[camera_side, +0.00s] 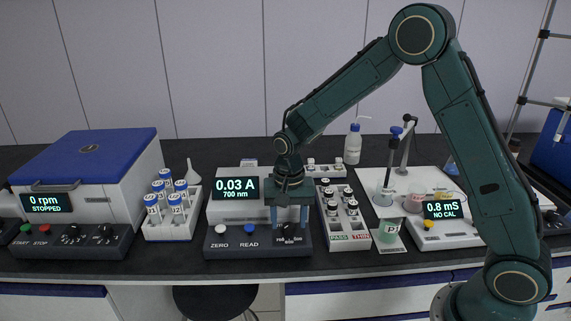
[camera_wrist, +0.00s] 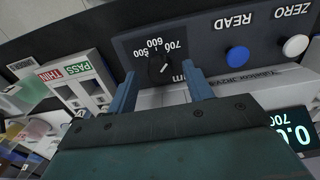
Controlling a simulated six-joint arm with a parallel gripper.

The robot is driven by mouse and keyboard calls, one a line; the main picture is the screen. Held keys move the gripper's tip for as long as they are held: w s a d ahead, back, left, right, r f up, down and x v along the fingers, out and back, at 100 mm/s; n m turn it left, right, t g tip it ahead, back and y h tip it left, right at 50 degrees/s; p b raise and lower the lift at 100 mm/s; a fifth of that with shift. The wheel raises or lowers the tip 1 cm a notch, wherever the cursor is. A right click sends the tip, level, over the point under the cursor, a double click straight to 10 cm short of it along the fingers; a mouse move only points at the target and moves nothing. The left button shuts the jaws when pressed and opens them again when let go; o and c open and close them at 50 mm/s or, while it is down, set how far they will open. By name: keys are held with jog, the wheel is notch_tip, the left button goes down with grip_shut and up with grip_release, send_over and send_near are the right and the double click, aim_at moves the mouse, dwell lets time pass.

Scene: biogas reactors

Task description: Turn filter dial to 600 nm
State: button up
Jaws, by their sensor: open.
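The filter dial (camera_wrist: 159,66) is a small black knob on the dark front panel of the photometer, with 500, 600 and 700 marked around it. The marks appear upside down in the wrist view. Its pale pointer line seems to lean toward 700. The photometer display (camera_side: 235,188) reads 0.03 A and 700 nm. Contact with the dial cannot be told.
The ZERO button (camera_side: 221,229) and READ button (camera_side: 250,228) are left of the dial. The PASS/THIN vial rack (camera_side: 348,238) stands close on its right. A tube rack (camera_side: 173,228) and a centrifuge (camera_side: 90,180) are farther left; a conductivity meter (camera_side: 445,226) is at right.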

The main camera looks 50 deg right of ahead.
jog(key=shift+f, duration=0.5)
jog(key=c, duration=1)
jog(key=shift+n, duration=0.4)
jog(key=n, duration=0.3)
jog(key=shift+n, duration=2.5)
